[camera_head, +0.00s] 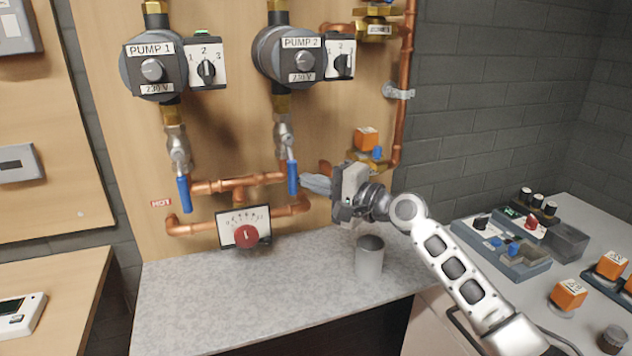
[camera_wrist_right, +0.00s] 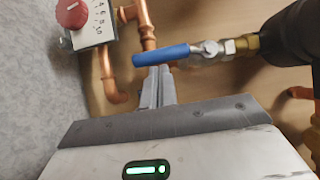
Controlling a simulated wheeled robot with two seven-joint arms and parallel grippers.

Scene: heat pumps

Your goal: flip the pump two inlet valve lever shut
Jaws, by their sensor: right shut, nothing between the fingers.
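The pump two inlet valve lever (camera_head: 292,178) is blue and hangs down in line with the vertical pipe, below its metal valve body (camera_head: 284,137). In the right wrist view the blue lever (camera_wrist_right: 160,55) lies across the picture just beyond the fingertips. My right gripper (camera_head: 305,183) is at the right side of the lever, with its fingers shut and empty. In the right wrist view the fingers (camera_wrist_right: 158,74) end right at the lever; I cannot tell if they touch it. My left gripper is not in view.
Pump 2 (camera_head: 290,55) is above the lever, with pump 1 (camera_head: 155,68) and its own blue lever (camera_head: 184,194) to the left. Copper pipes (camera_head: 240,184) and a gauge with a red knob (camera_head: 245,233) are below. A grey cylinder (camera_head: 369,258) stands on the counter.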

